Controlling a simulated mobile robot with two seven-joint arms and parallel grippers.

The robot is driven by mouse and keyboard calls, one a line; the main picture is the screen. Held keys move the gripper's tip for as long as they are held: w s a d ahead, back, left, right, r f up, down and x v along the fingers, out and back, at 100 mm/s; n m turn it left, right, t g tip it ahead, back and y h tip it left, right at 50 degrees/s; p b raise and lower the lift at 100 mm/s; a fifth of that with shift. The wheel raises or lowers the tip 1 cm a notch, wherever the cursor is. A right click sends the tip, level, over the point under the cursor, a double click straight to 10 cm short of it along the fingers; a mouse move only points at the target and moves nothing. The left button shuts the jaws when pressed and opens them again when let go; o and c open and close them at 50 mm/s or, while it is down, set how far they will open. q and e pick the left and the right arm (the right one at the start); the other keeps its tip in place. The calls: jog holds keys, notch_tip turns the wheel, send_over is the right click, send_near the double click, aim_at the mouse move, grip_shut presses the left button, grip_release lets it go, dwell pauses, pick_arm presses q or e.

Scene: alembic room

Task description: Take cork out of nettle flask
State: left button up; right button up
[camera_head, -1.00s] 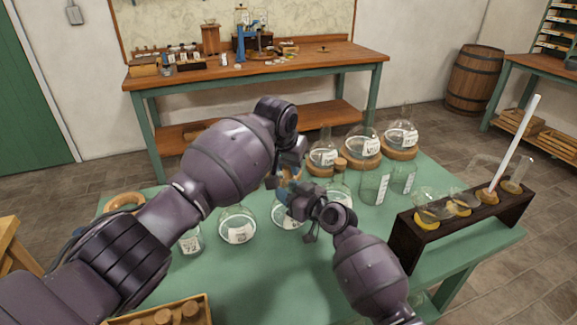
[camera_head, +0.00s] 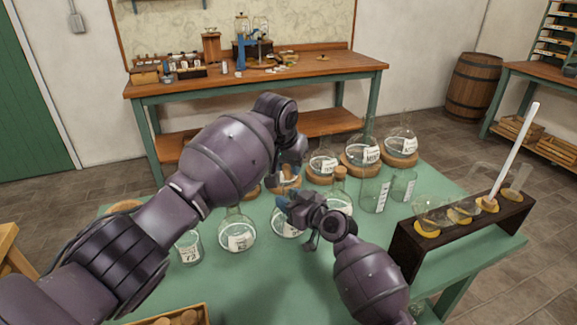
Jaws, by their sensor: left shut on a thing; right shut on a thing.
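A round clear flask (camera_head: 284,224) with a white label stands on the green table, and I take it as the nettle flask; its label is too small to read. My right gripper (camera_head: 284,203) is shut at the neck of this flask from the right. My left gripper (camera_head: 289,172) is just above it, shut on a small brown cork (camera_head: 287,184) that is mostly hidden by the fingers. The arms cover the flask's mouth, so I cannot tell whether the cork is clear of it.
Another round flask (camera_head: 237,234) and a small beaker (camera_head: 189,247) stand to the left. A corked flask (camera_head: 338,198), beakers (camera_head: 374,192) and flasks on cork rings (camera_head: 360,158) stand to the right and behind. A dark rack (camera_head: 461,232) is at the right edge.

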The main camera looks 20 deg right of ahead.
pick_arm(q)
jog(key=shift+f, duration=0.1)
pick_arm(e)
jog(key=shift+s+f, duration=0.15)
jog(key=shift+f, duration=0.55)
pick_arm(q)
jog(key=shift+w, duration=0.1)
pick_arm(e)
jog(key=o, duration=0.9)
jog(key=shift+r, duration=0.2)
jog(key=shift+r, duration=0.1)
jog(key=shift+d, duration=0.1)
